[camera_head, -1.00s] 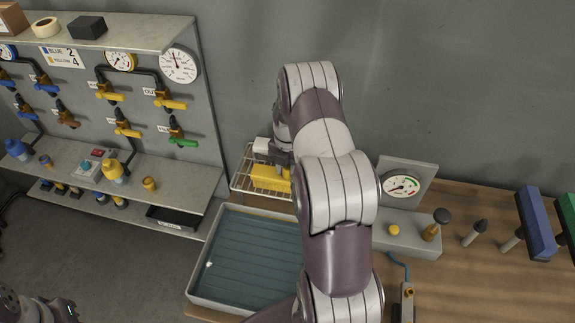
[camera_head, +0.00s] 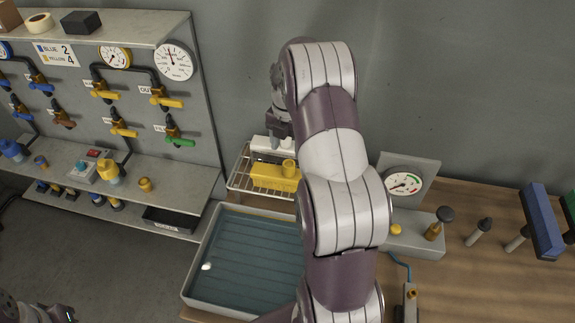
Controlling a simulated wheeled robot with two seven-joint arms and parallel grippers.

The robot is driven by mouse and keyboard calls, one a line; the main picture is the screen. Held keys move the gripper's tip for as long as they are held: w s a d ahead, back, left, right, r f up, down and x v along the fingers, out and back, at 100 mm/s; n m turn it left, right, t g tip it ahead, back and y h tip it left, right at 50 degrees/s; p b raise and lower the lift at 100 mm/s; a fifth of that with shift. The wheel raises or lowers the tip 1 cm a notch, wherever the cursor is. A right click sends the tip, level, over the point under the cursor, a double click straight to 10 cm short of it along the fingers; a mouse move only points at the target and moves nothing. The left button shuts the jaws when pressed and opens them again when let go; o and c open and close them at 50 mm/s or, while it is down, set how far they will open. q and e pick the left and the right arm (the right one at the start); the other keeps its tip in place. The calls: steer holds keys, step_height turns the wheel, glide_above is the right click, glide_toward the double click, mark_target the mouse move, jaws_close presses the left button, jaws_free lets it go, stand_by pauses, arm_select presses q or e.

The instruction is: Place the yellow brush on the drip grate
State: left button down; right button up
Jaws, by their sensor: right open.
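The yellow brush (camera_head: 274,178), a block with a short round knob on top, lies on the wire drip grate (camera_head: 240,172) at the back of the blue basin. My right gripper (camera_head: 276,145) is open and empty just above and behind the brush, its fingers pointing down and apart from it. My right arm hides the area to the right of the brush and part of the basin. Part of my left arm's end (camera_head: 62,312) shows at the bottom left corner; its fingers cannot be made out.
The water basin (camera_head: 192,283) stands in front of the grate. A gauge box (camera_head: 412,240) with knobs is right of my arm. Blue and green brushes (camera_head: 541,221) stand at the far right. A valve panel (camera_head: 205,95) with shelves is on the left.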

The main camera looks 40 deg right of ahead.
steer(key=s+a+r+m, duration=0.2)
steer(key=a+m, duration=0.3)
steer(key=a, duration=0.1)
steer(key=s+a+r+m, duration=0.2)
steer(key=a+m, duration=0.3)
steer(key=a, duration=0.1)
steer(key=s+a+f+m+t, duration=0.1)
steer(key=s+a+m, duration=0.9)
steer(key=m, duration=0.2)
steer(key=shift+s+m+p, duration=0.2)
steer(key=shift+m+p, duration=0.1)
steer(key=shift+p, duration=0.1)
